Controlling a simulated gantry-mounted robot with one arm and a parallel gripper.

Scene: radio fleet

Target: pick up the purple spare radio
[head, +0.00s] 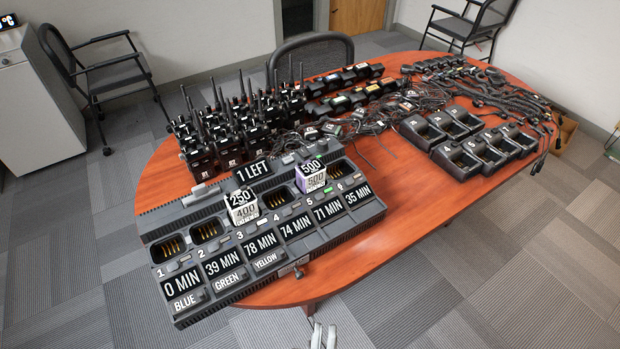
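A small block with purple sides and "500" on its faces (310,176) sits in the fifth slot from the left of a dark multi-slot charger (375,212). It is the only purple item I can make out, and its lower part is hidden in the slot. A white block marked "250" and "400" (242,207) sits in the third slot. The other charger slots look empty. My gripper (323,337) shows at the bottom edge as two pale fingers with a narrow gap. It is apart from the charger and the purple block, with nothing seen between its fingers.
A "1 LEFT" sign (253,173) stands behind the charger. Upright radios with antennas (228,128) crowd the table's back left. Tangled cables (365,120) and single chargers (462,157) lie to the right. The table's front right (440,215) is clear.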

